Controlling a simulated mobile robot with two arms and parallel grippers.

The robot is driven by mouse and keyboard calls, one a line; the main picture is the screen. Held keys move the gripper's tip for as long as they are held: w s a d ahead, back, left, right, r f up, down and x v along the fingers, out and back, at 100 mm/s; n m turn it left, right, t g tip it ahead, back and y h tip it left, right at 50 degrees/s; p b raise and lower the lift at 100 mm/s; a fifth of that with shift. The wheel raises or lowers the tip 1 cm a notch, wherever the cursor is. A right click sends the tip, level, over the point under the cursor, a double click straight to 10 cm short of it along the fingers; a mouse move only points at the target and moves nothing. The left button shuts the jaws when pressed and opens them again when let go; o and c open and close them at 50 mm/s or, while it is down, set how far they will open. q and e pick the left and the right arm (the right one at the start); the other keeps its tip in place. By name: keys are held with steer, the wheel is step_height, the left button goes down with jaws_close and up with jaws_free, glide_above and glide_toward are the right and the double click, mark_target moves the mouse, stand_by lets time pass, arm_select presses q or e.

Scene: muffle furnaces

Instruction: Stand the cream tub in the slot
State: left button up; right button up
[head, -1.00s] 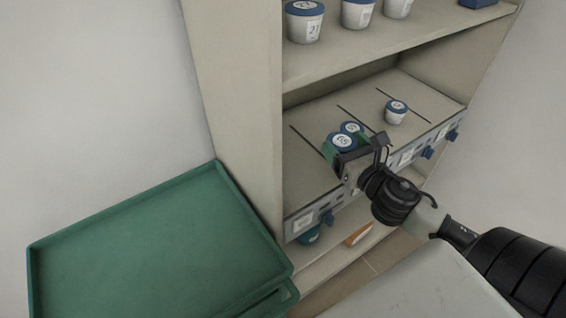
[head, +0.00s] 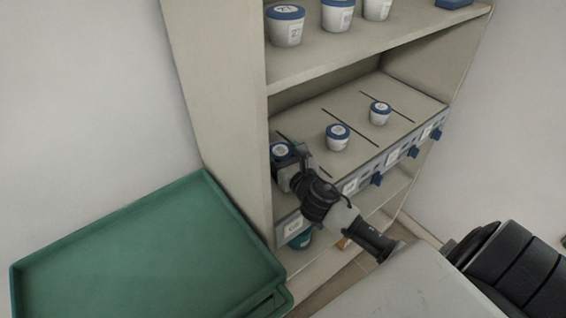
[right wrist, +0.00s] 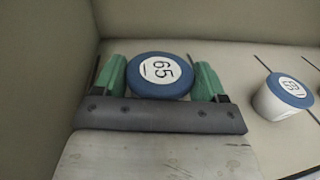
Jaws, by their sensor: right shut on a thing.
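A cream tub with a blue lid (head: 280,151) is between the fingers of my right gripper (head: 285,160), over the left end of the middle shelf (head: 315,112). Dark lines divide the shelf into slots. A similar tub (head: 338,138) stands in the slot to the right, seen also in the right wrist view (right wrist: 280,97). My left gripper is not in view.
Another tub (head: 380,112) stands farther right on the middle shelf. The front rail has label cards (head: 292,227) and blue clips (head: 377,180). The cabinet's left side wall (head: 220,110) is close to the held tub. A green tray (head: 140,250) lies at the lower left.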

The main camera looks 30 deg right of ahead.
step_height(320, 180, down, 3)
steer(key=shift+r, duration=0.2)
arm_select(q)
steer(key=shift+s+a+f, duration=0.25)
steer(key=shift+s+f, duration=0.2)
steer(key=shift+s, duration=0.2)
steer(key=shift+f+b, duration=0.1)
steer(key=shift+b, duration=0.2)
arm_select(e)
steer(key=shift+f, duration=0.1)
steer(key=o, duration=1)
steer(key=shift+s, duration=0.15)
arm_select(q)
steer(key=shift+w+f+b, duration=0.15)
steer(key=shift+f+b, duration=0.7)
arm_select(e)
steer(key=s+a, duration=0.1)
steer(key=s, duration=1)
steer(key=shift+s, duration=0.4)
